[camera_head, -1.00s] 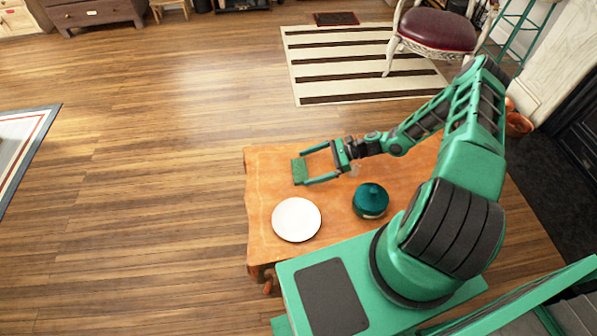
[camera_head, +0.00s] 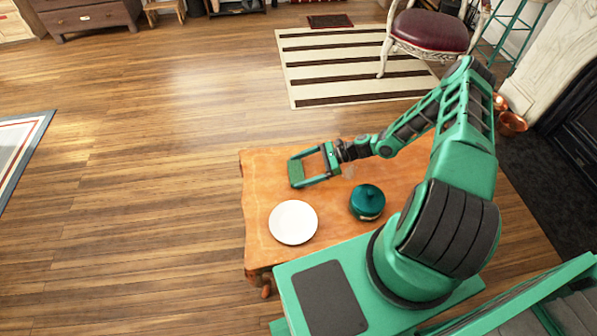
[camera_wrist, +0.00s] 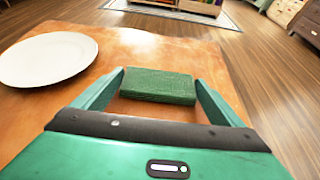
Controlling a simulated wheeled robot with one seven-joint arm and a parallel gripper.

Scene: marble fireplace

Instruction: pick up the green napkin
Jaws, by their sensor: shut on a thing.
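The green napkin (camera_head: 296,171) is a flat, folded rectangle over the far left part of the orange-brown wooden table (camera_head: 262,180). My gripper (camera_head: 294,172) is shut on it, with one finger at each end. In the wrist view the napkin (camera_wrist: 158,86) spans the gap between my fingertips (camera_wrist: 160,76). I cannot tell for certain whether its underside is clear of the tabletop.
A white plate (camera_head: 293,222) lies on the table near its left edge. A teal lidded pot (camera_head: 367,202) stands right of the plate, below my forearm. Open wooden floor is left of the table. A striped rug (camera_head: 350,65) and a chair (camera_head: 430,30) are beyond it.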

